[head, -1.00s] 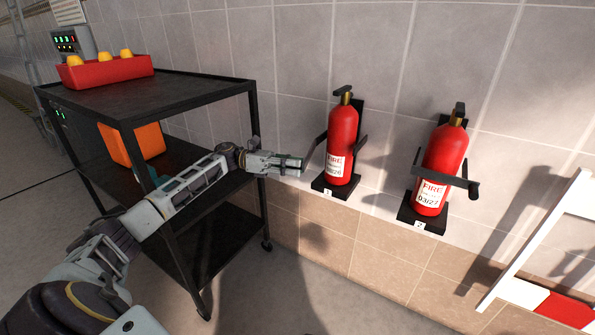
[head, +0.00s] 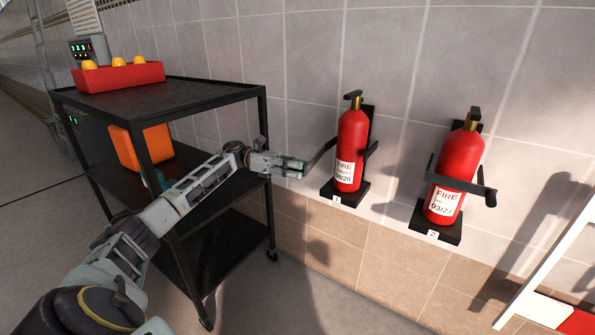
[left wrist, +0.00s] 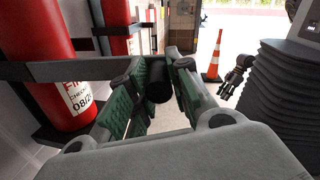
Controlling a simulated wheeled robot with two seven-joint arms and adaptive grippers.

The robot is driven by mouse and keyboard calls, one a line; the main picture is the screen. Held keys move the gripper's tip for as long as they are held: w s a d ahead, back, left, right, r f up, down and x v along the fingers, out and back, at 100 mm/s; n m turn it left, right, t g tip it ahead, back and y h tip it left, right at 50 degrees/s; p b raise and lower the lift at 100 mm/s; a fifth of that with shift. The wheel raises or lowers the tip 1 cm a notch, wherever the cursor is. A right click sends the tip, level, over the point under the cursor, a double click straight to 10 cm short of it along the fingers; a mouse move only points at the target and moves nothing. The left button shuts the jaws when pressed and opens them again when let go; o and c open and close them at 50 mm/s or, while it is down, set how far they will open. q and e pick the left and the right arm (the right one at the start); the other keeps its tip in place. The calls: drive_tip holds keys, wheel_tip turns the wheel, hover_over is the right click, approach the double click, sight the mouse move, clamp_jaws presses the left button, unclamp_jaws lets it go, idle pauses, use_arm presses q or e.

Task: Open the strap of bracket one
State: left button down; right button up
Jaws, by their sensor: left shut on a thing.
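Bracket one (head: 345,193), marked 1, is a black wall holder with a red fire extinguisher (head: 351,135) standing upright in it. Its black strap (head: 322,152) sticks out to the left, away from the extinguisher's front. My left gripper (head: 296,168) is shut on the strap's outer end. In the left wrist view the strap (left wrist: 60,70) runs in from the left, and its round black end (left wrist: 158,90) sits between the green finger pads. A dark jointed shape in that view, probably my right gripper (left wrist: 235,76), is too small to read.
Bracket two (head: 436,222) holds another extinguisher (head: 455,170), with its strap (head: 462,186) across the front. A black cart (head: 160,95) stands left, close behind my left arm, carrying a red box (head: 118,77) and orange case (head: 140,148). A white frame (head: 560,250) stands at right.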

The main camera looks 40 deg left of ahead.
use_arm(q)
drive_tip(key=shift+r, duration=0.1)
drive_tip(key=c, duration=1.3)
unclamp_jaws()
drive_tip(key=shift+a, duration=0.1)
drive_tip(key=s+a, duration=0.2)
drive_tip(key=a, duration=0.9)
drive_tip(key=shift+s+a, duration=0.15)
drive_tip(key=shift+a, duration=0.15)
